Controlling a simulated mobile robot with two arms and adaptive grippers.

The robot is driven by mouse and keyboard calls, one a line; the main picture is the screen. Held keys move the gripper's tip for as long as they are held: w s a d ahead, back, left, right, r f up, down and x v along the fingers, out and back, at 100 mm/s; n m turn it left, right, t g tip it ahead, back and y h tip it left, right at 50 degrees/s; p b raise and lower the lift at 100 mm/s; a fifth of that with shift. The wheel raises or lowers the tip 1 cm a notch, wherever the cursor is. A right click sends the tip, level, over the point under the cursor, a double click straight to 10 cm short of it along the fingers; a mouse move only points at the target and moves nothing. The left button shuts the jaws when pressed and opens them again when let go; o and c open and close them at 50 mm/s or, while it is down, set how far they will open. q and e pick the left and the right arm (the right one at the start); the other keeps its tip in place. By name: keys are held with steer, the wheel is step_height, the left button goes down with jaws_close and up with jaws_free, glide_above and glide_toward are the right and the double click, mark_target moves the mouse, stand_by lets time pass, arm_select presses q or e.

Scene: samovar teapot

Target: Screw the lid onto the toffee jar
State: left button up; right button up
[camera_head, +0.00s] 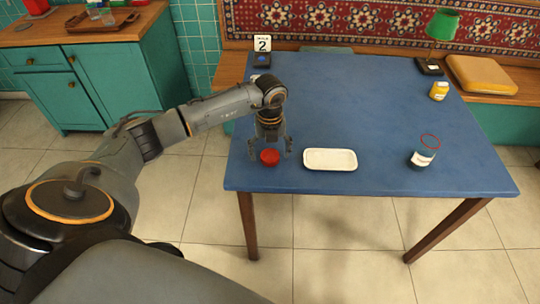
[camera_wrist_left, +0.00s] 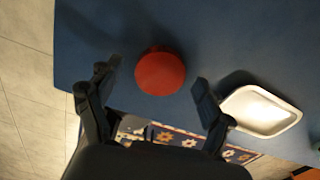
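A round red lid (camera_head: 269,157) lies on the blue table near its front left corner. It also shows in the left wrist view (camera_wrist_left: 160,72), with nothing between the fingers and it. My left gripper (camera_head: 270,152) points down over the lid, its open fingers apart on either side. In the wrist view the left gripper (camera_wrist_left: 152,85) is empty and the lid sits between and slightly beyond the fingertips. I cannot tell the height gap. My right gripper is not in view.
A white tray (camera_head: 330,150) lies just right of the lid; it also shows in the wrist view (camera_wrist_left: 258,122). A small yellow jar (camera_head: 439,90) stands at the back right. A green lamp (camera_head: 442,25) and a yellow case (camera_head: 482,75) are behind. The table's middle is clear.

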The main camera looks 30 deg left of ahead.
mark_target(270, 155)
arm_select(q)
steer(key=c, duration=0.8)
steer(key=shift+r, duration=0.1)
steer(key=shift+c, duration=0.2)
steer(key=shift+r, duration=0.45)
step_height(270, 155, up, 2)
steer(key=shift+r+b, duration=0.25)
steer(key=shift+b, duration=0.15)
steer(key=s+d+r+b, duration=0.1)
steer(key=s+d+r, duration=0.7)
steer(key=s, duration=0.3)
steer(key=shift+s+r, duration=0.2)
steer(key=shift+r, duration=0.55)
steer(key=shift+d, duration=0.1)
